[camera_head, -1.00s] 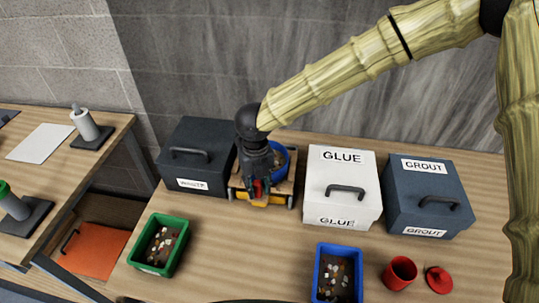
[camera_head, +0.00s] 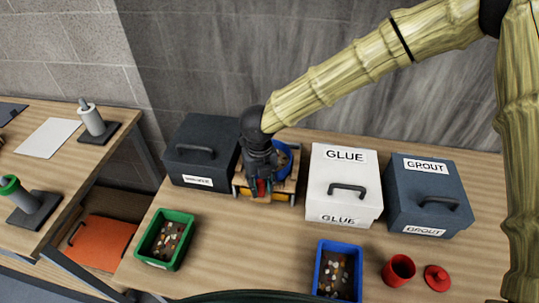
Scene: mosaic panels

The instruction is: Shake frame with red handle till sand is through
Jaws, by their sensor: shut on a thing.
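A wooden frame (camera_head: 240,180) stands on the table between a dark box and the white GLUE box. A round blue-rimmed sieve or bowl (camera_head: 294,160) sits in it, partly hidden behind my gripper. My gripper (camera_head: 263,187) points down at the front of the frame and is shut on a small red part, the red handle (camera_head: 261,187). A yellow strip (camera_head: 284,196) shows at the frame's front edge. The sand in the blue round thing cannot be made out clearly because my gripper covers much of it.
The dark box (camera_head: 201,146) stands close on the left and the white GLUE box (camera_head: 342,178) on the right, with a GROUT box (camera_head: 428,192) beyond. A green bin (camera_head: 149,232), a blue bin (camera_head: 319,262), a red cup (camera_head: 398,269) and a red lid (camera_head: 437,278) stand in front. The middle front is clear.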

